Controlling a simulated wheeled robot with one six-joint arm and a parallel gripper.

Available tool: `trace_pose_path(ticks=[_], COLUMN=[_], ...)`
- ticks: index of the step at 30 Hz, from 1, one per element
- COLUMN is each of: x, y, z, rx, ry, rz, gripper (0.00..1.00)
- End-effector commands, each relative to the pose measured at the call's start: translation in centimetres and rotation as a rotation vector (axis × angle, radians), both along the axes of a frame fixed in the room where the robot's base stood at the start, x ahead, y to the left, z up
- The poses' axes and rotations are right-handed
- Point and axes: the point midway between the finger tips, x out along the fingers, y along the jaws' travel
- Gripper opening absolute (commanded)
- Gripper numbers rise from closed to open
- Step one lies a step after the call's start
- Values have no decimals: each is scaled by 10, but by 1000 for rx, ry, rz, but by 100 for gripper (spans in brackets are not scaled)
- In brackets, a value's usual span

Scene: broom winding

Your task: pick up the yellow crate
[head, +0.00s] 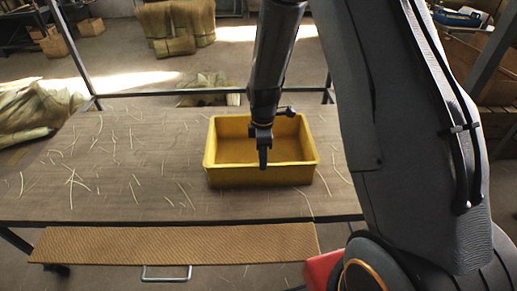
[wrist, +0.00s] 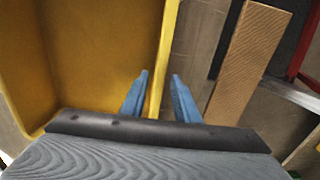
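The yellow crate (head: 225,176) stands upright on the wooden table, right of the table's middle, and looks empty. My gripper (head: 263,163) points down at the middle of the crate's near wall. In the wrist view, the two blue fingers of my gripper (wrist: 159,76) are apart, one on each side of the wall of the yellow crate (wrist: 166,45). A small gap shows between the wall and each finger, so the fingers do not press on it. My arm covers part of the crate's far side in the head view.
The table (head: 110,180) is strewn with thin straws, with free room left of the crate. A brown woven shelf (head: 175,244) with a metal handle (head: 166,275) runs along the near edge. A metal rail (head: 160,94) stands behind. Straw bundles (head: 175,25) lie farther back.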

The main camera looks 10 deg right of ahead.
Motion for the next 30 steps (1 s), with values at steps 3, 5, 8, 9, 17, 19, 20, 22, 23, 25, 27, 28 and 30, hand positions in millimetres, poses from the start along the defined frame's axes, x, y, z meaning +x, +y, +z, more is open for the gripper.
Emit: trace_pose_path(ticks=[3,5,8,9,17,19,20,22,23,25,27,28,30], x=[3,4,6,7,7,7,7,6,6,5,4,4,3], y=[-1,-3,-4,-4,-2,-2,-2,-1,-1,-1,0,0,0], z=[-11,-15,-22,-24,-36,-44,-46,-53,-55,-61,-69,-73,-82], rx=[0,0,0,0,0,0,0,0,0,0,0,0,-1], ry=[-1,-1,-1,-1,0,1,1,1,1,1,3,2,2], rz=[-3,-6,-9,-9,-8,-7,-7,-6,-6,-6,-6,-6,-6], gripper=[28,28,28,28,28,28,28,28,28,28,28,28,28])
